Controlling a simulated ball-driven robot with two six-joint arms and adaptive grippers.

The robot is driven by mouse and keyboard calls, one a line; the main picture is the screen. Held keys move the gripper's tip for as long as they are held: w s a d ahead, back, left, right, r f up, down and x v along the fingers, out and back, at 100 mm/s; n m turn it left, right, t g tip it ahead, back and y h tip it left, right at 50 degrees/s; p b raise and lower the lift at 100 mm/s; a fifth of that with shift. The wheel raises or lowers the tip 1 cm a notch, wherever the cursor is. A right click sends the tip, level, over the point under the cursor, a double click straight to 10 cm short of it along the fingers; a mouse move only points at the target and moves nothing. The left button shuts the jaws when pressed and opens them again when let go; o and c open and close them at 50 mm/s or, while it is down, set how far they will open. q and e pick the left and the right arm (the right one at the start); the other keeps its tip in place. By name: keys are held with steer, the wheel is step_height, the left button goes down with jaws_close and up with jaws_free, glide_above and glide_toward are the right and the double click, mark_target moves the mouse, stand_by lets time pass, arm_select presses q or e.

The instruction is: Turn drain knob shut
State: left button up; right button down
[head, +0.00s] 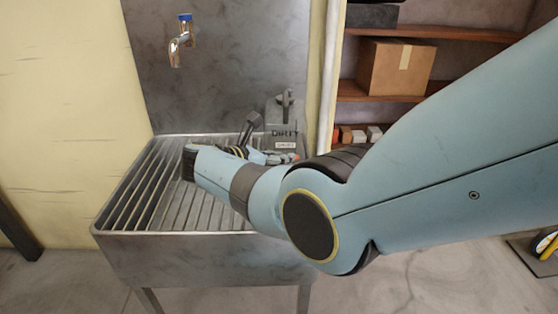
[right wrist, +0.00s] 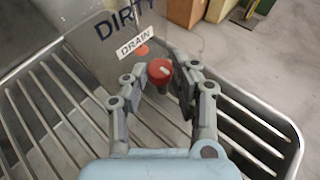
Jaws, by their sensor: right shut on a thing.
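The drain knob (right wrist: 159,71) is red with a pale mark across its top. It sits in front of a grey container (right wrist: 107,48) labelled DIRTY and DRAIN in the right wrist view. My right gripper (right wrist: 162,74) has one finger on each side of the knob and is shut on it. In the head view the container (head: 285,112) stands at the back right of the sink, and my right gripper (head: 276,157) is low at its front, partly hidden by my own wrist. My left gripper is not in view.
A metal sink (head: 150,244) with a slatted grate holds the container. A tap (head: 179,45) with a blue top is on the back panel. Shelves with a cardboard box (head: 396,67) stand behind on the right. The left part of the grate is clear.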

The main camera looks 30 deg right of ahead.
mark_target(279, 122)
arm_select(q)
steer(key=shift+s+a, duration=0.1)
arm_select(e)
steer(key=c, duration=1.1)
jaws_free()
steer(key=shift+o, duration=0.2)
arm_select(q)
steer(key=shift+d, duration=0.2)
arm_select(e)
step_height(279, 122, up, 10)
steer(key=shift+f, duration=0.1)
